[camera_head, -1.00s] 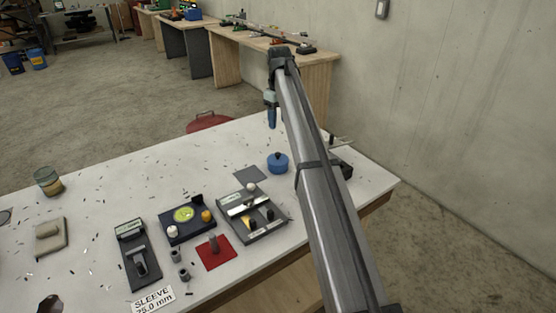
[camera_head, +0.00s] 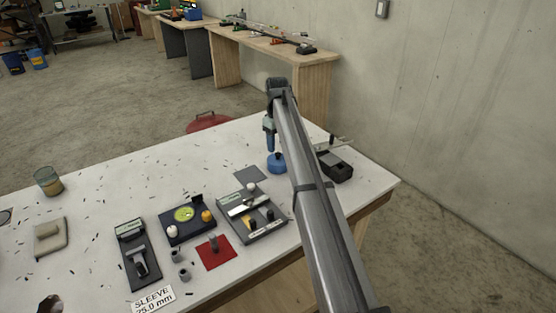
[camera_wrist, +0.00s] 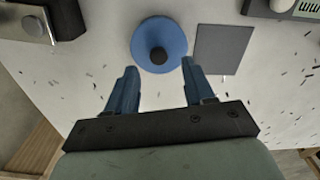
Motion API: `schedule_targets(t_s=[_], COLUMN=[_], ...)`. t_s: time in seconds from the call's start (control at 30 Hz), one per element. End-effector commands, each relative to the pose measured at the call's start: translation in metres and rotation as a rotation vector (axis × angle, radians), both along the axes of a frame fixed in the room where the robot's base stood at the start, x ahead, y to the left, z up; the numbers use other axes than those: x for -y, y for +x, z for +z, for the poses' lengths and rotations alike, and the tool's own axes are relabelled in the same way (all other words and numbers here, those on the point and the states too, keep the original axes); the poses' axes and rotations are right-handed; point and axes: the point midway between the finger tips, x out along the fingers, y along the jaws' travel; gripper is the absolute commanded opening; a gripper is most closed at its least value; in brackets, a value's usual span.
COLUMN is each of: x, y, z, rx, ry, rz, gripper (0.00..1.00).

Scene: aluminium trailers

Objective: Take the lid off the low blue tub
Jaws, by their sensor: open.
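The low blue tub (camera_head: 277,164) stands on the white table near its right end, with its round blue lid on. In the wrist view the lid (camera_wrist: 159,35) is seen from above, with a dark round knob (camera_wrist: 158,56) at its middle. My gripper (camera_head: 270,150) is just above the tub in the head view. In the wrist view my gripper (camera_wrist: 158,75) is open and empty, its two blue fingers spread apart, with the knob ahead of the gap between them. My arm hides part of the table to the right of the tub.
A flat grey square (camera_head: 250,175) lies beside the tub. A grey tray with several parts (camera_head: 252,217) is in front of it. A dark box-like device (camera_head: 336,167) stands right of my arm. Small dark bits are scattered over the table (camera_head: 110,190).

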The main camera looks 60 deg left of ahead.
Motion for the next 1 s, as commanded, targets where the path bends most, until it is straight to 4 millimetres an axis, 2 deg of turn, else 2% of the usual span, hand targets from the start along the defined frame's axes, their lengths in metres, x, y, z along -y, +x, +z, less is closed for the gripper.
schedule_targets(t_s=[0.3,0.57,1.0], x=[0.003,0.003,0.003], y=[0.001,0.002,0.002], z=[-0.039,-0.042,-0.042], rx=[0.000,0.000,0.000], ry=[0.000,0.001,0.000], rz=[0.000,0.000,0.000], gripper=[0.53,0.53,0.12])
